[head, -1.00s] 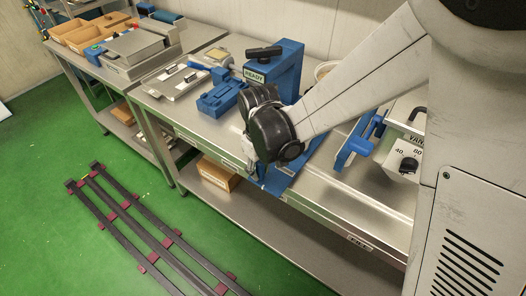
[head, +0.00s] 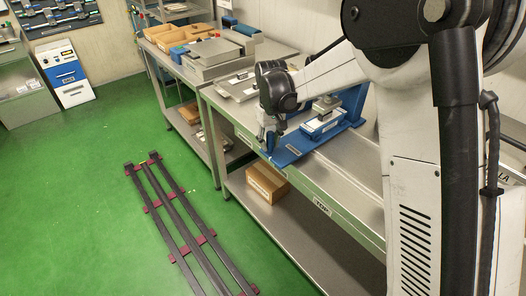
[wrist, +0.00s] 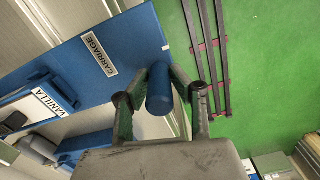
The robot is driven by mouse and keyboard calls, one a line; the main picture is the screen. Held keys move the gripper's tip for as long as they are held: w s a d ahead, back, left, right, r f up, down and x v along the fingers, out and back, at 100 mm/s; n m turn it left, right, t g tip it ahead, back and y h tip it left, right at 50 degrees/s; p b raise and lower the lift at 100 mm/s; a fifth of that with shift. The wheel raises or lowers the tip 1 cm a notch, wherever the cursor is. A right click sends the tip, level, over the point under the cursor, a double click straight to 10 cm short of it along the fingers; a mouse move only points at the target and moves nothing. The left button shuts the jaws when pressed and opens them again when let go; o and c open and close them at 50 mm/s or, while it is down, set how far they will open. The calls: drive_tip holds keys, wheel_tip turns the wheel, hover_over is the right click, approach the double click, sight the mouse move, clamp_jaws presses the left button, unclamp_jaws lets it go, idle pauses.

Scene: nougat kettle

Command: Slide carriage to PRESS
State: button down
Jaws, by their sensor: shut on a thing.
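The blue carriage (head: 296,149) is a flat plate on the steel bench, with its front end at the bench's front edge. It shows in the wrist view (wrist: 120,35) with a CARRIAGE label. A blue cylindrical handle (wrist: 158,90) stands out from its end. My gripper (wrist: 162,95) is shut around this handle, one finger on each side; in the head view my gripper (head: 268,141) is at the carriage's front end. A blue block (head: 322,123) with a pale top sits on the carriage. I cannot make out a PRESS label.
The steel bench (head: 345,178) has a bare stretch right of the carriage. A cardboard box (head: 267,183) lies on its lower shelf. Brown trays (head: 185,38) and a grey machine (head: 215,55) stand on the far bench. Dark floor rails (head: 180,222) run along the green floor.

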drive_tip(key=shift+w+a+r, duration=0.1)
drive_tip(key=shift+w+a, duration=0.05)
drive_tip(key=shift+w, duration=0.05)
drive_tip(key=c, duration=1.5)
unclamp_jaws()
drive_tip(key=shift+a, duration=0.1)
drive_tip(key=shift+c, duration=0.2)
wheel_tip(320, 180, up, 12)
drive_tip(key=shift+f, duration=0.1)
